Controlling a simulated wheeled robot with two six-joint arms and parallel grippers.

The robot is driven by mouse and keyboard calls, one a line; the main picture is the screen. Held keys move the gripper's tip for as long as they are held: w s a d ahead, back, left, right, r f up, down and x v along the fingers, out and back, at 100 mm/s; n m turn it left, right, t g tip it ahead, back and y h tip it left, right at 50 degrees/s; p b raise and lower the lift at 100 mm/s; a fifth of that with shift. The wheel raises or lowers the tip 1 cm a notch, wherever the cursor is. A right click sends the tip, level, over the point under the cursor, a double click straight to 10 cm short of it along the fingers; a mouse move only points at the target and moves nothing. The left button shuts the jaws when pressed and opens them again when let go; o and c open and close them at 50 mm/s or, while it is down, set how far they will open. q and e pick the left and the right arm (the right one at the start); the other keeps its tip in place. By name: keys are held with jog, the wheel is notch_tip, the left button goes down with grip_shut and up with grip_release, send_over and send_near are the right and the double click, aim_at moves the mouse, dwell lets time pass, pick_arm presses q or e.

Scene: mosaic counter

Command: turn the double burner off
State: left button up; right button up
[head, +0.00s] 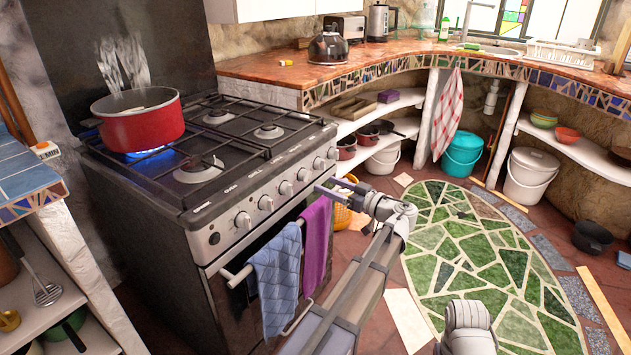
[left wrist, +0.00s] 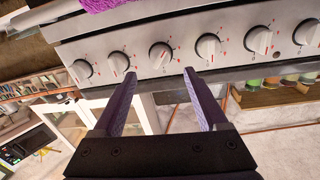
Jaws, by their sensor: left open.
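The stove's burner (head: 150,154) at the back left shows a blue flame under a red pot (head: 143,122). A row of several round black-and-silver knobs runs along the stove's front panel; one is the knob (head: 303,174) toward the right. My left gripper (head: 328,188) is open and empty in front of the right half of this panel. In the left wrist view, its dark fingers (left wrist: 160,75) point at the panel, and a knob (left wrist: 160,54) appears between and just beyond the tips. I cannot tell whether they touch. My right gripper is not in view.
A blue towel (head: 277,280) and a purple towel (head: 316,240) hang on the oven handle below the knobs. A tiled counter (head: 45,190) stands left of the stove. A green mosaic (head: 460,240) covers open floor at right.

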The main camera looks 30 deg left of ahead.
aim_at(309, 177)
pick_arm(q)
jog(key=a, duration=0.4)
jog(key=w+a, duration=0.1)
jog(key=a, duration=0.2)
grip_shut()
dwell(0.6)
